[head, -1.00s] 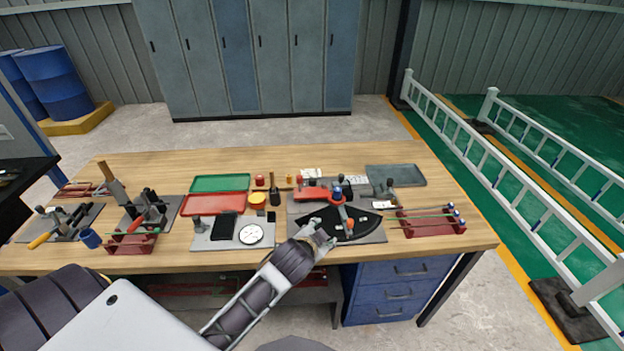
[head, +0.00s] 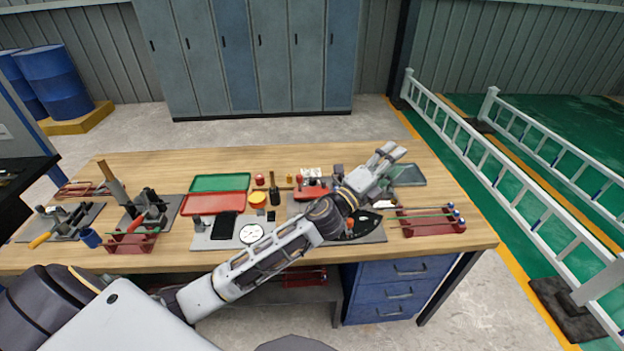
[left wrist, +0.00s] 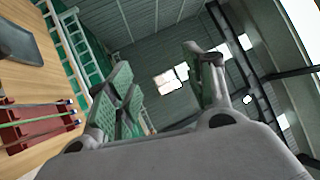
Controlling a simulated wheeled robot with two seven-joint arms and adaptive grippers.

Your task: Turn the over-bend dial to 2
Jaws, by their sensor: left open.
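My left gripper (head: 391,152) is raised over the right back of the workbench, pointing up and right, with its fingers apart and empty. The same fingers show in the left wrist view (left wrist: 158,65), against the wall and ceiling. Below the arm is the bending station, with a black fan-shaped plate (head: 368,223) on a grey base (head: 376,238). The arm hides much of this station. A white round dial face (head: 250,231) sits on a grey plate left of the arm. I cannot tell which part is the over-bend dial or read any setting. My right gripper is not in view.
A red rack (head: 432,228) with rods stands at the right; it also shows in the left wrist view (left wrist: 35,128). A grey tray (head: 410,176) lies behind the gripper. Green (head: 220,183) and red (head: 214,204) trays lie left of centre. Other bending tools stand at far left.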

